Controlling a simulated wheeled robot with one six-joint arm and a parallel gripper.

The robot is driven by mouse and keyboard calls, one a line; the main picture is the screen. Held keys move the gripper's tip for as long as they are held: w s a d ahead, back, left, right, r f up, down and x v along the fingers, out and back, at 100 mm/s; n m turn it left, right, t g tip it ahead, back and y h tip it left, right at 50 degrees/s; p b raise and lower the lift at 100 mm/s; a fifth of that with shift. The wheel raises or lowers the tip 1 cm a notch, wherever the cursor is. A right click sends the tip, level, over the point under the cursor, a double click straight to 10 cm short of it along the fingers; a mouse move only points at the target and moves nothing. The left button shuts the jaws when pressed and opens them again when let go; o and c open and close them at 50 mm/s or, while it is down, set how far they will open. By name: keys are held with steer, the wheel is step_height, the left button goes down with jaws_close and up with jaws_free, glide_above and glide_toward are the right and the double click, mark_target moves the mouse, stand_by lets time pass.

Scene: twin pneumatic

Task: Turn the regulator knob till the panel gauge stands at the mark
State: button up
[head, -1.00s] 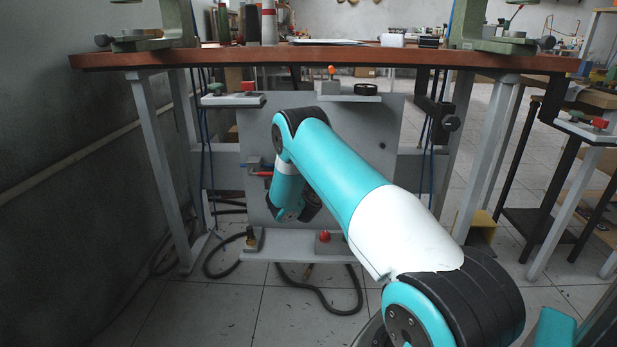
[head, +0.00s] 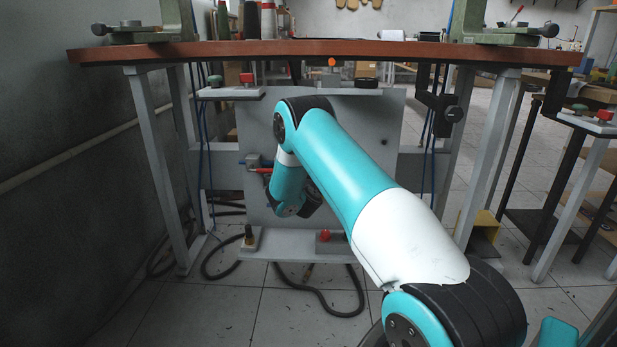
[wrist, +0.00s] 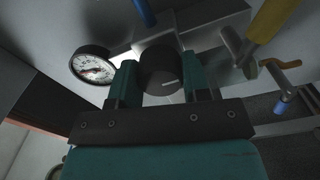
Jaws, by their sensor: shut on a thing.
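The black regulator knob (wrist: 162,72) with a pale line on its face sits between the two teal fingers of my gripper (wrist: 163,82) in the wrist view. My gripper is shut on the knob. The round panel gauge (wrist: 93,68), with a white face and dark rim, is left of the knob. Some red shows on its dial, but the needle and mark are too small to read surely. In the head view my arm hides the gripper, knob and gauge in front of the grey panel (head: 365,135).
A wooden tabletop (head: 320,48) overhangs the panel. A lower shelf with a red button (head: 325,235) is below. A yellow handle (wrist: 270,20) and an orange-brown lever (wrist: 282,64) lie right of the knob.

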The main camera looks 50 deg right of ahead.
steer(key=shift+f+m+b, duration=0.15)
steer(key=shift+m+b, duration=0.35)
steer(key=shift+m, duration=0.5)
steer(key=o, duration=0.9)
steer(key=shift+o, duration=0.2)
steer(key=b+v, duration=1.4)
steer(key=v, duration=0.3)
steer(key=shift+a, duration=0.2)
steer(key=shift+s, duration=0.15)
